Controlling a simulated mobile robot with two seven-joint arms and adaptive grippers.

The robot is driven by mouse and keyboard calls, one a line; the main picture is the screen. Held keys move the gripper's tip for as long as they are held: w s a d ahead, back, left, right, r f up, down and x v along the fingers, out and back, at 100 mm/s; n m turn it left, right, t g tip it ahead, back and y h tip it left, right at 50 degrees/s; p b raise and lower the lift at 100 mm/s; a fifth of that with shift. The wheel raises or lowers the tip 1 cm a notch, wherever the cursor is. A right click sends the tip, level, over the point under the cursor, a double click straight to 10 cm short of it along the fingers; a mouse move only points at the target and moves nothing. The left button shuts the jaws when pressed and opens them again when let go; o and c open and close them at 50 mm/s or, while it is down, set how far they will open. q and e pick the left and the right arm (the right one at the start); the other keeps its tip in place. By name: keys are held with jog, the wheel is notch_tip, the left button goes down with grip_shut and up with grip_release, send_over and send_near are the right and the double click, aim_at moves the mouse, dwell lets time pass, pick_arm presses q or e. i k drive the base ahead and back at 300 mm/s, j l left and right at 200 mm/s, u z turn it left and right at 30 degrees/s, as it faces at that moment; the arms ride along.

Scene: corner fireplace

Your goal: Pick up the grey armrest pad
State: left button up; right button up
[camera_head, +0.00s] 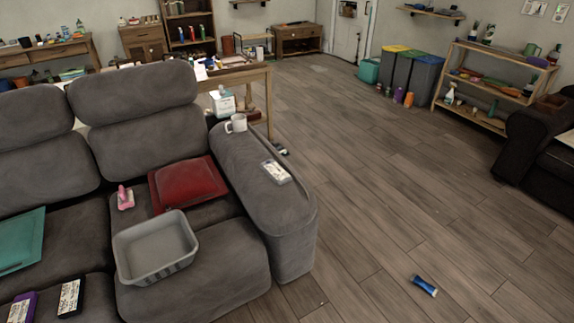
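A grey sofa (200,294) fills the left side of the head view. Its rounded grey armrest (285,210) is at the sofa's right end, with its top facing up. No separate loose grey pad can be made out on it. A white mug (236,123) stands toward the back of the armrest top. A small flat whitish item with dark marks (275,171) lies in front of the mug on the same top. Neither of my grippers is in view.
On the sofa are a grey plastic basin (155,260), a red cushion-like item (187,182), a pink object (125,197) and a teal item (20,240). A blue tube (424,286) lies on the wooden floor (400,210). The floor right of the armrest is mostly clear.

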aim_at(271, 167)
jog(key=i+l, duration=2.3)
jog(key=l, duration=0.15)
jog(key=i+l+u, duration=0.2)
jog(key=u, duration=0.2)
jog(key=i+l+u, duration=0.15)
jog(key=l+u, duration=0.3)
jog(key=j, duration=0.1)
